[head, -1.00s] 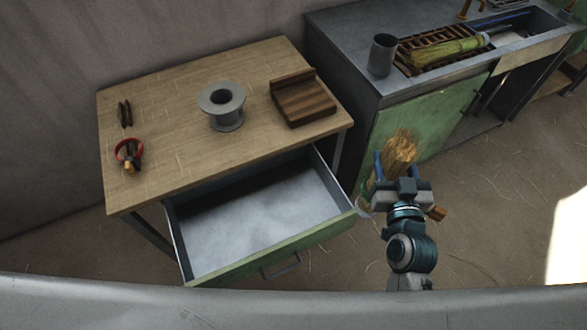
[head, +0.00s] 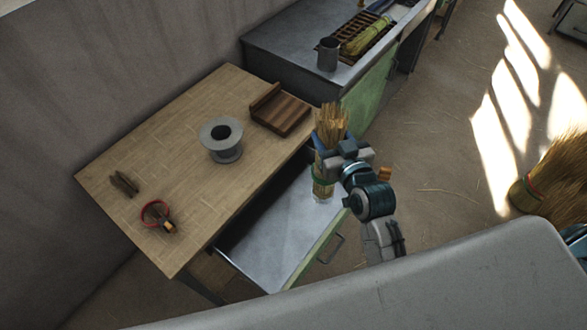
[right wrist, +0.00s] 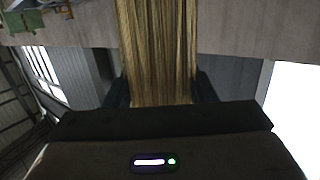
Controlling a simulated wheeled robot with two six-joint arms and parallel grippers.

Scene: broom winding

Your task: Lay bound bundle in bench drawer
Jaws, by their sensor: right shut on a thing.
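The bound bundle (head: 332,120) is a sheaf of tan straw with a green band low on it. My right gripper (head: 335,155) is shut on the bundle and holds it roughly upright over the right part of the open bench drawer (head: 265,232). In the right wrist view the straw (right wrist: 157,50) stands between the fingers. The drawer is pulled out, with a grey metal inside and a green front; its visible floor is bare. I cannot tell whether the bundle's lower end touches the drawer floor. My left gripper is not in view.
The wooden bench top (head: 165,150) holds a grey spool (head: 221,142), a slatted wooden block (head: 280,110), a red ring-shaped item (head: 157,213) and small dark pieces (head: 124,184). A metal cup (head: 328,54) stands on the grey counter behind. A large straw broom head (head: 555,185) is at right.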

